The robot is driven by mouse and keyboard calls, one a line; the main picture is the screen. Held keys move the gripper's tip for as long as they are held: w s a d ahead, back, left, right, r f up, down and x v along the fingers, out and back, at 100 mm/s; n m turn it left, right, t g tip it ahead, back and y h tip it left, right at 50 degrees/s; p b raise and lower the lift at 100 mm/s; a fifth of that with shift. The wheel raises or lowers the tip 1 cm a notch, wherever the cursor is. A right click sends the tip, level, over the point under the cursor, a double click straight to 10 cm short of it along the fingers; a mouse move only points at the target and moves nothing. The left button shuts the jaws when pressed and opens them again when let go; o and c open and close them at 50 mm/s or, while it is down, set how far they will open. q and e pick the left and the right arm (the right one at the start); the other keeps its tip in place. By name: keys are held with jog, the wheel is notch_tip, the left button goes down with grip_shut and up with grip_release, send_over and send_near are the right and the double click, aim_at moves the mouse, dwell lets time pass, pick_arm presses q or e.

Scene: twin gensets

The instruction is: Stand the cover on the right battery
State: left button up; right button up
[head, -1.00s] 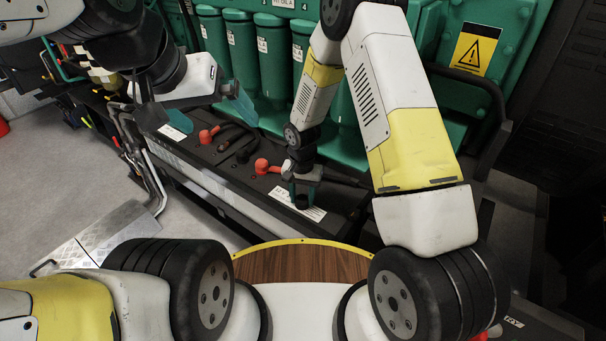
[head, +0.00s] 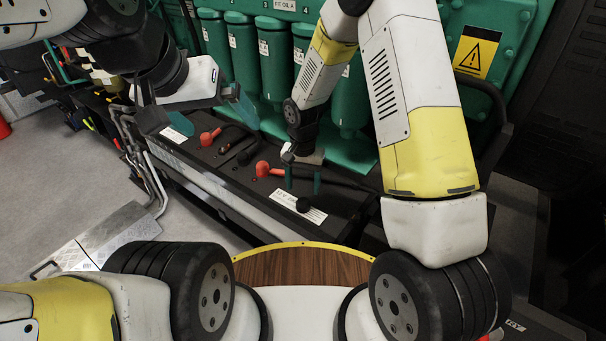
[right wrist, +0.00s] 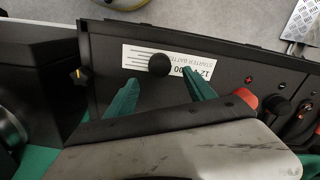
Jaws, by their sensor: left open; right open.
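A small black round-topped cover (head: 303,205) stands on the white label of the right battery (head: 345,206), near its front edge. It also shows in the right wrist view (right wrist: 160,65), just beyond the fingertips and apart from them. My right gripper (head: 303,181) is open, with its teal fingers pointing down a little behind and above the cover. It is empty, and its open fingers also show in the right wrist view (right wrist: 161,82). My left gripper (head: 195,112) is open and empty, to the left above the batteries' left part.
Red terminal boots (head: 263,169) with black cables lie on the battery tops. Green cylinders (head: 313,90) stand close behind. A dark tube rail (head: 495,100) is at the right. Pipes and a metal step (head: 115,235) are at the left, beside open grey floor.

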notch_tip(320, 180, up, 5)
notch_tip(320, 180, up, 8)
send_over(303, 201)
jog(key=d, duration=0.3)
jog(key=s+d+r+n+t+y, duration=0.1)
jog(key=s+d+r+t, duration=0.3)
jog(key=r, duration=0.7)
jog(key=s+d+r+n+t, duration=0.1)
jog(key=s+d+r, duration=0.2)
jog(key=s, duration=0.4)
jog(key=s+d+r+n+t+y, duration=0.1)
jog(key=s+d+r, duration=0.3)
jog(key=s+r, duration=0.2)
jog(key=s, duration=0.2)
jog(key=shift+s+r, duration=0.2)
jog(key=shift+s, duration=0.1)
jog(key=shift+d, duration=0.1)
